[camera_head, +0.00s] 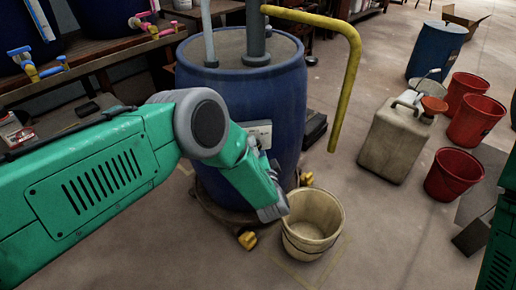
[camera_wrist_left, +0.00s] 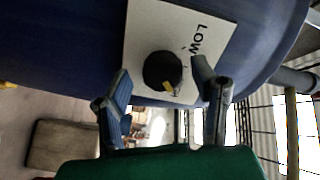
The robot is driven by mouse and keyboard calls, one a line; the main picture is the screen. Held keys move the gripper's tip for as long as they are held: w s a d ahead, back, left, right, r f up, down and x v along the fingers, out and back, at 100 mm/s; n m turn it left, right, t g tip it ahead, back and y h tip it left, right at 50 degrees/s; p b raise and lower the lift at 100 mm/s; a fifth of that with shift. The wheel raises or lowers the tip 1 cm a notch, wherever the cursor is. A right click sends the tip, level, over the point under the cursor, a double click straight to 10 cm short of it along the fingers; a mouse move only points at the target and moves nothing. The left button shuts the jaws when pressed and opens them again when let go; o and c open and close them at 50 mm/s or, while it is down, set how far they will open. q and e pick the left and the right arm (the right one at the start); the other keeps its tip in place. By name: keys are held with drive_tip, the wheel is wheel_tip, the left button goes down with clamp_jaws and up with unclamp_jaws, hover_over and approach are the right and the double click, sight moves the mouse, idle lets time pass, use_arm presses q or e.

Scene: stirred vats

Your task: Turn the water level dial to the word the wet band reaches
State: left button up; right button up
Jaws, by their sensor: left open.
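The water level dial (camera_wrist_left: 162,70) is a round black knob with a yellow pointer mark on its lower right edge. It sits on a white plate (camera_wrist_left: 146,28) on the blue vat, and the word LOW reads sideways at the plate's upper right. Other words on the plate are not visible. In the head view the plate (camera_head: 258,131) shows partly behind my arm. My left gripper (camera_wrist_left: 162,97) is open, its fingers apart on either side of the dial in the picture; contact cannot be told. It shows at the vat (camera_head: 287,100) in the head view (camera_head: 272,190). I cannot make out a wet band.
A cream bucket (camera_head: 312,225) stands on the floor by the vat's wheeled base. A yellow pipe (camera_head: 350,85) hangs down right of the vat. A beige jerrycan (camera_head: 393,140) and red buckets (camera_head: 453,174) stand farther right. Floor between them is clear.

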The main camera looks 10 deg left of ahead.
use_arm(q)
drive_tip(key=v, duration=1.1)
drive_tip(key=shift+s+d, duration=0.2)
drive_tip(key=shift+s, duration=0.05)
drive_tip(key=s+a+f+n+g+h+p, duration=0.2)
drive_tip(key=s+a+f+g+h+p, duration=0.2)
drive_tip(key=s+a+g+h+p, duration=0.45)
drive_tip(key=s+a+r+n+g, duration=0.2)
drive_tip(key=s+a+g, duration=0.1)
drive_tip(key=s, duration=0.9)
drive_tip(key=s+a+r+n+g, duration=0.2)
drive_tip(key=s+a+n+g, duration=0.1)
drive_tip(key=s, duration=1)
drive_tip(key=a+g+y, duration=0.1)
drive_tip(key=a, duration=0.1)
drive_tip(key=shift+a, duration=0.4)
